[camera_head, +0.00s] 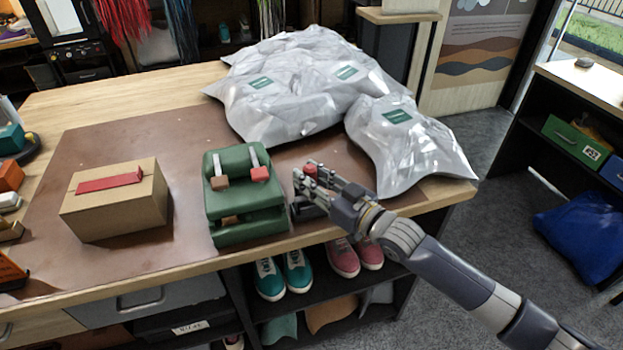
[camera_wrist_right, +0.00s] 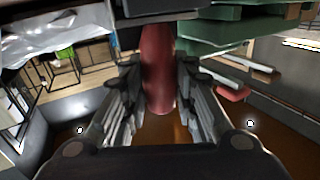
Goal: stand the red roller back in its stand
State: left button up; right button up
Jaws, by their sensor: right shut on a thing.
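The red roller (camera_wrist_right: 157,65) is between the fingers of my right gripper (camera_wrist_right: 160,108) in the right wrist view, and the gripper is shut on it. In the head view, only a small red end of the roller (camera_head: 310,168) shows among the fingers of the right gripper (camera_head: 317,180), just right of the green case. A dark object (camera_head: 306,208) shows low beside the gripper near the table's front edge. It may be the stand, but the gripper covers much of it. I cannot tell whether the roller touches it. My left gripper is not in view.
The green case (camera_head: 232,228), with two handled tools on top, stands close left of the gripper. A cardboard box (camera_head: 142,215) with a red block (camera_head: 109,181) on it is farther left. Silvery bags (camera_head: 410,145) lie behind and right. Brown mat (camera_head: 80,150) is bare around the box.

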jog(key=shift+w+r, duration=0.1)
jog(key=shift+r, duration=0.1)
jog(key=o, duration=0.9)
jog(key=shift+o, duration=1.3)
jog(key=shift+f, duration=0.15)
